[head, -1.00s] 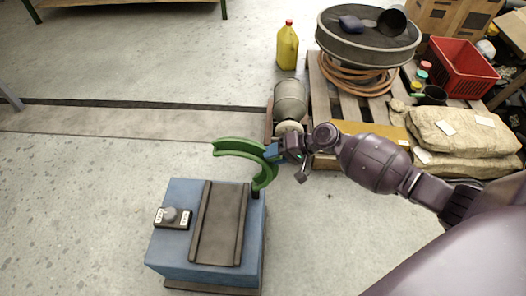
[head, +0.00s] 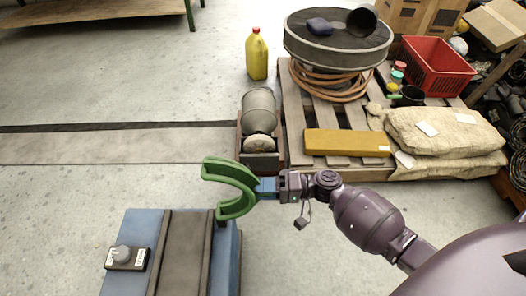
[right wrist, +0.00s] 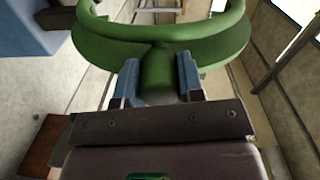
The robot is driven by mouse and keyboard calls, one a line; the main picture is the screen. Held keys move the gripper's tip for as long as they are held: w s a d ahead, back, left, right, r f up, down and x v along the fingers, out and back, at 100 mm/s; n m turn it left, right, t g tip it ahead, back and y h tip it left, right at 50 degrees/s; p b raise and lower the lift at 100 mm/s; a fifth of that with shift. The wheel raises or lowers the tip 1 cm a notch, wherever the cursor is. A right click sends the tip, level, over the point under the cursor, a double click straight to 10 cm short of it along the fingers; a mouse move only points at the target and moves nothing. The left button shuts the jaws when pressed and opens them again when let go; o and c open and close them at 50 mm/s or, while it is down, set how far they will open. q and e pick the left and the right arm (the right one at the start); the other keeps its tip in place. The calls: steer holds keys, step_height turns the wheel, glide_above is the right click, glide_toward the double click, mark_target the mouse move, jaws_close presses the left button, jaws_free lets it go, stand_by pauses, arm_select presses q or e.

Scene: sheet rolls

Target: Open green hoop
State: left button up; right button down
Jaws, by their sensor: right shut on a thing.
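The green hoop (head: 244,178) is a thick, C-shaped half ring. In the head view it stands up at the back right corner of a blue box (head: 230,262), its open side facing left. Its lower end meets the box at a dark bracket. My right gripper (head: 267,187) is shut on the hoop's short green stem, on the outer side of the curve. In the right wrist view the blue fingers (right wrist: 158,82) sit on either side of the stem, with the hoop (right wrist: 215,45) curving beyond them. My left gripper is not in view.
The box top carries a dark channel (head: 183,255) and a small knob unit (head: 126,258). Behind my right gripper stand a grey-green cylinder (head: 258,112) and a pallet (head: 300,115) with sacks, hose and a drum. A yellow jug (head: 257,55) stands farther back. The floor at left is clear.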

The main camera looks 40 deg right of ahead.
steer(key=shift+s+d+f+t+y, duration=0.3)
steer(key=shift+f+y, duration=0.1)
steer(key=shift+f, duration=0.2)
steer(key=shift+s+d+f+t+y, duration=0.15)
steer(key=shift+d+f+y, duration=0.2)
steer(key=shift+f, duration=0.3)
steer(key=shift+s+d+f+t+y, duration=0.25)
steer(key=shift+f+y, duration=0.2)
steer(key=shift+f, duration=0.25)
steer(key=c, duration=0.7)
jaws_free()
steer(key=shift+c, duration=0.2)
steer(key=v, duration=1)
steer(key=shift+s+d, duration=0.25)
